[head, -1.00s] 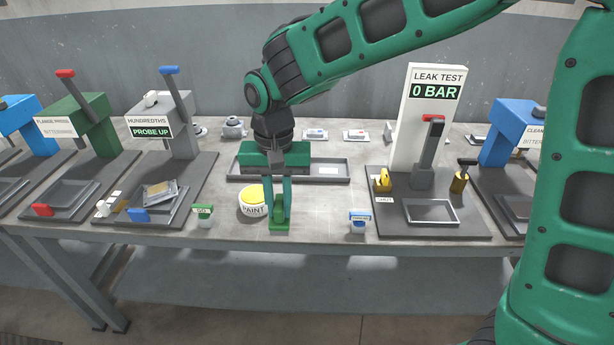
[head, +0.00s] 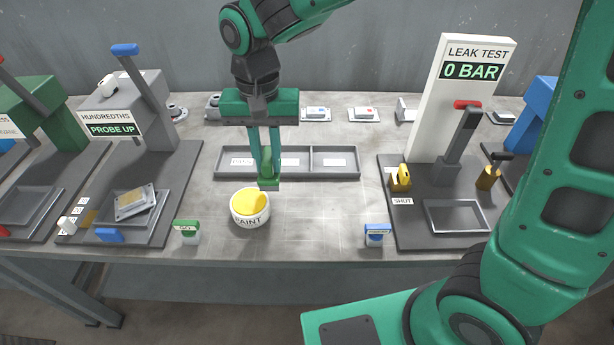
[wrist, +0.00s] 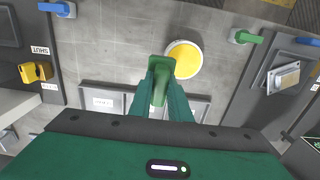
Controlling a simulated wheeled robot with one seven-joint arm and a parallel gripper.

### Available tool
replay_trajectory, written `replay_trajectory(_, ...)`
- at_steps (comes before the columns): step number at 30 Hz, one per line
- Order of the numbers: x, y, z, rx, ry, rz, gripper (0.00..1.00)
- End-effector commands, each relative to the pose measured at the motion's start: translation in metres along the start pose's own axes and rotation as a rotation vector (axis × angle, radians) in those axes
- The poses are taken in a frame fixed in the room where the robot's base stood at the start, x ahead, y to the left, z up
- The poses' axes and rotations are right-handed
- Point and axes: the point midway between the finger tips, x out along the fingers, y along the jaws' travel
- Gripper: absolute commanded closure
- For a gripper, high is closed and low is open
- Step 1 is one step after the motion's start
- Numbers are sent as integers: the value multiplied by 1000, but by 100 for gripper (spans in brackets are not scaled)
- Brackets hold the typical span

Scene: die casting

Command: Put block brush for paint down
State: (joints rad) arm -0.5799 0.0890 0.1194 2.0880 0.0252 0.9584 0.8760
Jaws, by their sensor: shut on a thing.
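My gripper (head: 268,180) is shut on a small green block, taken to be the block brush for paint (head: 268,183). It points down just behind and right of the white paint pot (head: 250,216) with yellow paint, over the front edge of the grey divided tray (head: 338,176). In the wrist view the green brush (wrist: 160,66) sits between the fingertips, beside the pot (wrist: 184,60). I cannot tell whether its lower end touches anything; its bristles are not clearly seen.
A green-topped block (head: 187,232) stands left of the pot and a blue-topped one (head: 376,235) to the right. The leak test stand (head: 462,95) is at the right, the probe station (head: 125,110) at the left. The bench between pot and blue-topped block is clear.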

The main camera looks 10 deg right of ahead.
Motion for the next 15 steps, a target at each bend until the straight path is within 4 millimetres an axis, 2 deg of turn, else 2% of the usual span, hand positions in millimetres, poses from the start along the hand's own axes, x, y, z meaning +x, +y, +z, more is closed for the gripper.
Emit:
replay_trajectory(3,15,23,-12,5,-2,3,100)
replay_trajectory(9,38,56,-30,3,-3,2,100)
replay_trajectory(15,54,78,-43,-2,-1,0,100)
